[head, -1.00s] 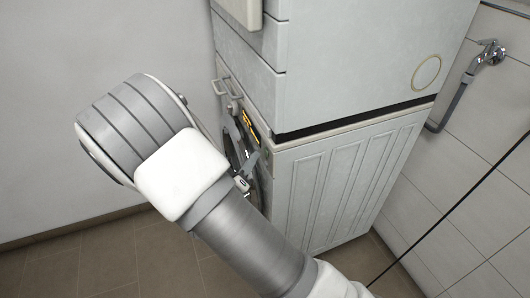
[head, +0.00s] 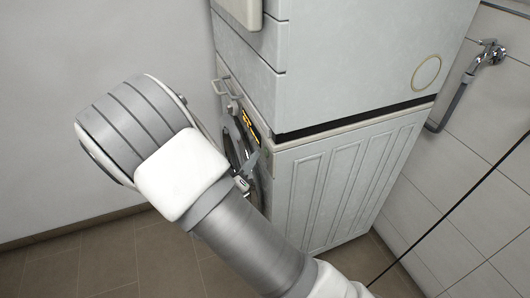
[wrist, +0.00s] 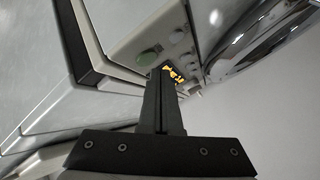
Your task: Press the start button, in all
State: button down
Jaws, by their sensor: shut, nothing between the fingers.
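The lower machine (head: 340,185) of the stack has its front control panel seen at a steep angle in the head view. Its lit orange display (head: 251,127) also shows in the wrist view (wrist: 174,74), partly covered by my fingertips. In the wrist view, a green round button (wrist: 148,57) sits on the panel just left of the fingertips, and a paler round button (wrist: 176,36) lies above. No label marks the start button legibly. My gripper (wrist: 165,72) is shut and empty, its tips close to the panel. I cannot tell whether they touch it.
The round chrome door (wrist: 255,40) bulges beside the panel, right of my fingers in the wrist view. The upper machine (head: 375,60) stands directly above. A wall tap (head: 487,55) with a pipe is at the right. The tiled floor (head: 110,255) at the left is clear.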

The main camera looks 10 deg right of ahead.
jog(key=shift+d, duration=0.15)
dwell(0.4)
jog(key=shift+w+d, duration=0.15)
jog(key=shift+d, duration=0.15)
jog(key=shift+d, duration=0.35)
dwell(0.5)
jog(key=shift+a, duration=0.15)
dwell(0.3)
jog(key=shift+a+p, duration=0.35)
jog(key=shift+a, duration=0.25)
jog(key=shift+a, duration=0.1)
